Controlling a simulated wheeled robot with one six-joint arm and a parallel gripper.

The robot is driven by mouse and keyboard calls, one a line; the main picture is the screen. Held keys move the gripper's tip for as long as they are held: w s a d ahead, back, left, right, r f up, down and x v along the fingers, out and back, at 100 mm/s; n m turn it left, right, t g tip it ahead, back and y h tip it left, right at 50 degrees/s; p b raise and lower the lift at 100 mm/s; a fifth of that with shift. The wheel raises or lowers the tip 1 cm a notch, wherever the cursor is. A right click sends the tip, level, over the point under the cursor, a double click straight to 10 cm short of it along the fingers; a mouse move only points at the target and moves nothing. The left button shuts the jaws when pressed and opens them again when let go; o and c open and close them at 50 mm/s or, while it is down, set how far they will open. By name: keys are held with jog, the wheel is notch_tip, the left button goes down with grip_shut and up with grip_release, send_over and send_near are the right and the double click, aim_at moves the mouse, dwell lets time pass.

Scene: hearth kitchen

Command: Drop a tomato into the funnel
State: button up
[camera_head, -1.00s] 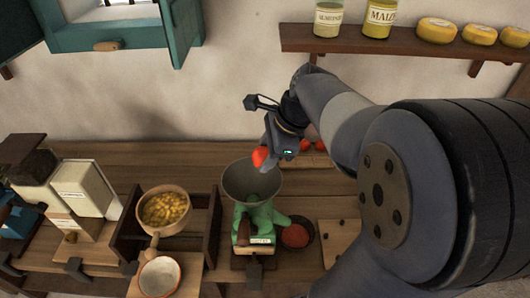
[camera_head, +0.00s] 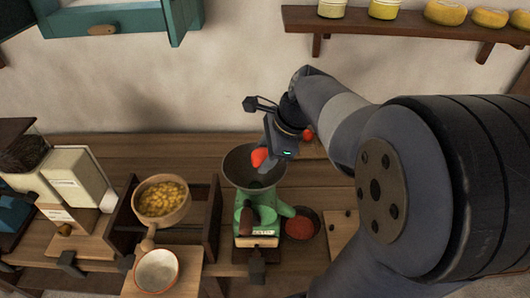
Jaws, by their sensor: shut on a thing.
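A red tomato (camera_head: 259,157) is held at the tip of my gripper (camera_head: 266,155), which is shut on it. The tomato shows over the mouth of the grey funnel (camera_head: 240,173). I cannot tell how high above the funnel it is, or whether it is partly inside the rim. The funnel sits on top of a green mill (camera_head: 259,212) on the counter. Another red tomato (camera_head: 308,135) shows behind my gripper at the back of the counter, partly hidden by my arm.
A bowl of red stuff (camera_head: 301,224) stands right of the mill. A pot of yellow pieces (camera_head: 163,201) is at the left, with a small white bowl (camera_head: 157,270) in front. A shelf (camera_head: 400,30) hangs on the wall above.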

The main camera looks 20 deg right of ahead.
jog(key=o, duration=1.1)
jog(key=v, duration=1.1)
jog(key=shift+b, duration=0.3)
jog(key=shift+f, duration=0.1)
jog(key=p+x, duration=0.1)
jog(key=x, duration=0.9)
jog(key=shift+w+a+f, duration=0.15)
jog(key=shift+a+f, duration=0.05)
jog(key=shift+f, duration=0.05)
jog(key=shift+d+r+p, duration=0.1)
jog(key=shift+r+p, duration=2.2)
jog(key=shift+r, duration=0.4)
